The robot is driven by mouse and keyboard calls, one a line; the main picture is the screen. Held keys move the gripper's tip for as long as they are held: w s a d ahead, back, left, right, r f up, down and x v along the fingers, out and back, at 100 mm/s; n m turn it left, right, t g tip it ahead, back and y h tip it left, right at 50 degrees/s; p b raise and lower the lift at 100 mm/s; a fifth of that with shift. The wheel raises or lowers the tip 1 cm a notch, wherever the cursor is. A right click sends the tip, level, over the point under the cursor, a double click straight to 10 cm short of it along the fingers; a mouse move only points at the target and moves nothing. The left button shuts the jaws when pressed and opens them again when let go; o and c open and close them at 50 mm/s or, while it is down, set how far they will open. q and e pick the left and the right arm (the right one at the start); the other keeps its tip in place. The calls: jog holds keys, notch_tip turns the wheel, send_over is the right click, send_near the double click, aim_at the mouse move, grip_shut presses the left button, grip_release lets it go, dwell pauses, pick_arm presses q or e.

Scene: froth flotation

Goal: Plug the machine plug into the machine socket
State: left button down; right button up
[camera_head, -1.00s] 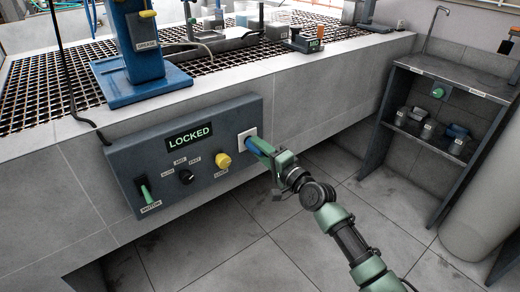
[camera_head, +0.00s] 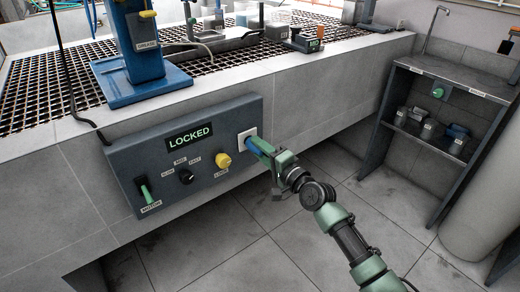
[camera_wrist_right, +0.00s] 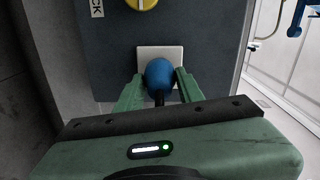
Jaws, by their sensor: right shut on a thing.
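The machine socket (camera_head: 247,134) is a pale square plate at the right end of the dark control panel. It also shows in the right wrist view (camera_wrist_right: 150,53), partly hidden behind the plug. The machine plug (camera_wrist_right: 160,74) is blue and rounded, with a dark cord end toward my gripper. My right gripper (camera_wrist_right: 158,84) is shut on the plug and holds it in front of the socket plate. In the head view my right gripper (camera_head: 260,148) covers most of the plug. The plug's front appears against the plate; how deep it sits is hidden. My left gripper is not in view.
The control panel (camera_head: 140,165) shows LOCKED, with a green motor switch (camera_head: 144,190), black knob (camera_head: 186,177) and yellow knob (camera_head: 223,160). Above it is a grated bench with a blue stand (camera_head: 135,88). A grey shelf unit (camera_head: 430,130) stands at right.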

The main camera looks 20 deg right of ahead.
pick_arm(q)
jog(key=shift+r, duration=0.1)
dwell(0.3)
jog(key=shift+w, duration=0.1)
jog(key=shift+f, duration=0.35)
pick_arm(e)
jog(key=shift+w, duration=0.1)
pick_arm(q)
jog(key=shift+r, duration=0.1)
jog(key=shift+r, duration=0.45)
pick_arm(e)
jog(key=shift+w+a, duration=0.2)
jog(key=shift+w, duration=0.2)
jog(key=o, duration=1.3)
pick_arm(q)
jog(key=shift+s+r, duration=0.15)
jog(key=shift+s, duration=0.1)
pick_arm(e)
jog(key=shift+o, duration=0.2)
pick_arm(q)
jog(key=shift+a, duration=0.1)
